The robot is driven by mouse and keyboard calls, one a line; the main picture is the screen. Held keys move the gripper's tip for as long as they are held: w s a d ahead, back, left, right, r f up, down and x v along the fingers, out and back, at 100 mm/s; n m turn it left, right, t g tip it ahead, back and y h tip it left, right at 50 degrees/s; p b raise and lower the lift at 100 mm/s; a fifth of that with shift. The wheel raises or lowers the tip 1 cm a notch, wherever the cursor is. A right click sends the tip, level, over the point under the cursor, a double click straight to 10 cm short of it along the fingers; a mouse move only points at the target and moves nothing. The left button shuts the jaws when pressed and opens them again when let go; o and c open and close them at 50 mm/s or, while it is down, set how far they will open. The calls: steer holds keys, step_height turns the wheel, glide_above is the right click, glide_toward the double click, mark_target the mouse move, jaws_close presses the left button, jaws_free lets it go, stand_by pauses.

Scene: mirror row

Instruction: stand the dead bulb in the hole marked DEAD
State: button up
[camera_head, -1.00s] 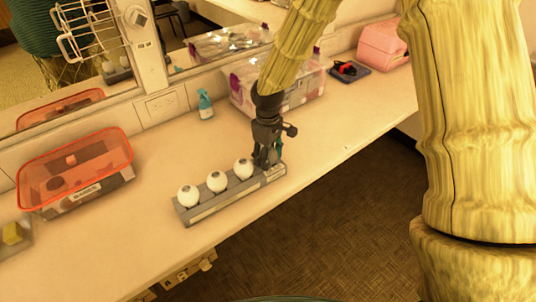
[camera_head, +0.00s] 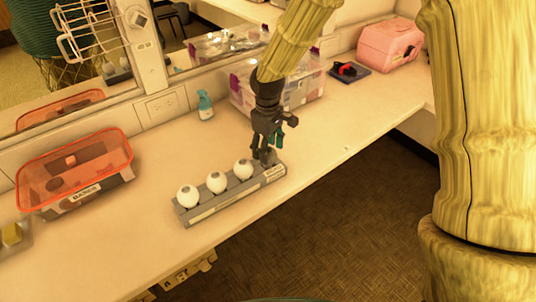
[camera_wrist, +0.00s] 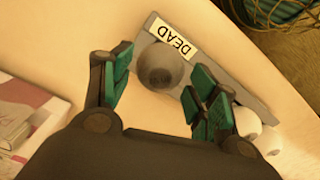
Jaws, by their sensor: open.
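The grey bulb rack (camera_head: 228,202) lies along the counter's front. At its right end, by the DEAD label (camera_wrist: 174,37), a dark grey bulb (camera_head: 268,156) stands upright. Three white bulbs (camera_head: 216,182) stand in the rest of the rack. My gripper (camera_head: 268,146) is just above the grey bulb. In the wrist view my gripper (camera_wrist: 158,88) is open, with its teal-padded fingers apart on both sides of the bulb.
A spray bottle (camera_head: 205,105) and a clear tote (camera_head: 300,88) stand along the mirror. A pink case (camera_head: 390,45) is at the back right. The counter's front edge drops to a dark floor.

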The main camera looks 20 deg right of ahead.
step_height(320, 180, up, 8)
steer(key=shift+r, duration=0.2)
